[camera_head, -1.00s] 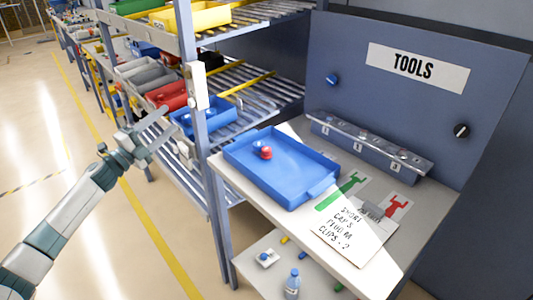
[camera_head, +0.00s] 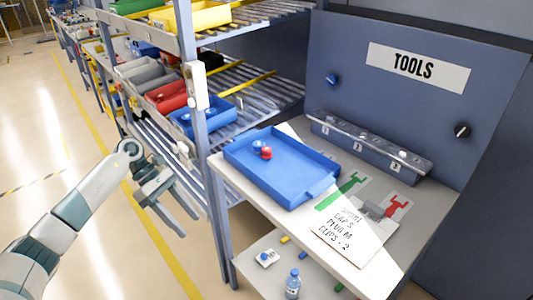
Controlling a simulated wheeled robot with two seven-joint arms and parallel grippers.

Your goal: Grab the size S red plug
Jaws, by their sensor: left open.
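A small red plug-like piece (camera_head: 267,153) lies in the blue tray (camera_head: 318,193) on the workbench, touching or very near a blue piece (camera_head: 258,146). A red bin (camera_head: 165,98) with small items in it sits on the shelf rack; I cannot make out its contents or any size mark. My left gripper (camera_head: 184,221) is open and empty, in the air left of the rack, with its fingers pointing down and right. My right gripper is not in view.
The rack post (camera_head: 213,190) stands between my left gripper and the bench. A blue bin (camera_head: 203,119) sits in front of the red bin. A numbered holder (camera_head: 367,146) stands behind the tray.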

